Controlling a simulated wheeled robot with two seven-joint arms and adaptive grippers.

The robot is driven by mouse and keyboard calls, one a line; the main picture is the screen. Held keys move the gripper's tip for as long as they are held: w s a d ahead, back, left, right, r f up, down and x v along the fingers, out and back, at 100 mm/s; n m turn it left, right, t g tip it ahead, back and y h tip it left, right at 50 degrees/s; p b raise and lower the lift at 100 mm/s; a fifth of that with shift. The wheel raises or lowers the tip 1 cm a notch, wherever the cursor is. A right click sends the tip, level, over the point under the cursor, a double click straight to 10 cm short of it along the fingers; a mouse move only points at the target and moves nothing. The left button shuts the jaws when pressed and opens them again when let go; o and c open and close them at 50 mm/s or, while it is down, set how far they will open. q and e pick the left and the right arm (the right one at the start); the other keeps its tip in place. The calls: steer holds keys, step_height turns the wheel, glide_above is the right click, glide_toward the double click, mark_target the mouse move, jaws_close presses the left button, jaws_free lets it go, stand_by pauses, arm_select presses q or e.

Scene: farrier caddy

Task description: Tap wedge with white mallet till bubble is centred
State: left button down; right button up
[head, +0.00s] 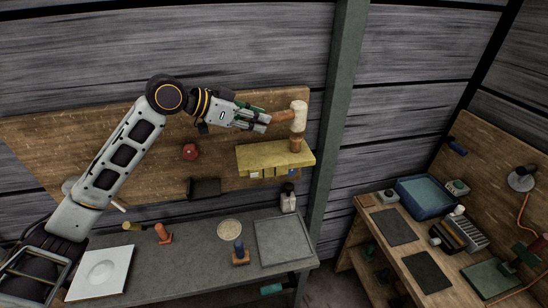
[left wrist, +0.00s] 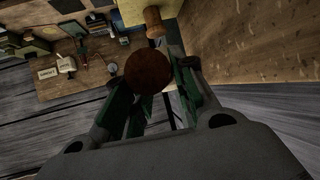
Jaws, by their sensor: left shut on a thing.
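My left gripper (head: 262,122) is shut on the brown handle (head: 281,118) of the white mallet. The mallet's white head (head: 299,115) is upright, to the right of the fingers and above the yellow shelf (head: 272,162). A brown cylindrical piece (head: 296,145) stands on the shelf just below the head; I cannot tell whether they touch. In the left wrist view, a round brown end (left wrist: 148,72) shows between the green fingers, with the brown piece (left wrist: 153,20) beyond it by the shelf. I cannot make out a wedge or a bubble. My right gripper is out of view.
A second bench with a blue tray (head: 425,197) stands right. A green post (head: 338,110) rises right of the shelf.

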arm_select(q)
step_height(320, 180, down, 3)
steer(key=shift+f+b, duration=0.1)
steer(key=shift+b, duration=0.45)
steer(key=shift+r+p, duration=1.45)
steer(key=shift+r, duration=1.25)
steer(key=shift+f, duration=0.2)
